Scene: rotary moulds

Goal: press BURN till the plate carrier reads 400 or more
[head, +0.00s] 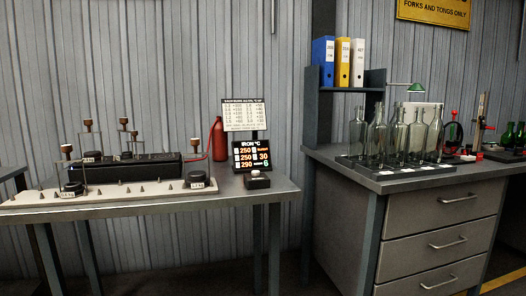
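A black display (252,157) headed "IRON °C" stands on the left table. It shows 250, 250 and 290 in orange down its left side, with a 30 and smaller lettering at its right. I cannot tell which line belongs to the plate carrier. A small black box with a pale round button (256,173) sits in front of the display; no BURN label is readable on it. A long pale plate (120,191) with several small spikes lies on the table, beside a black block (135,169). Neither of my grippers is in view.
A printed chart (243,114) stands above the display, and a red bottle (219,140) is left of it. Brown-topped posts and black weights stand around the block. The grey drawer bench (430,225) at right holds several glass bottles (377,135). The table's front right is clear.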

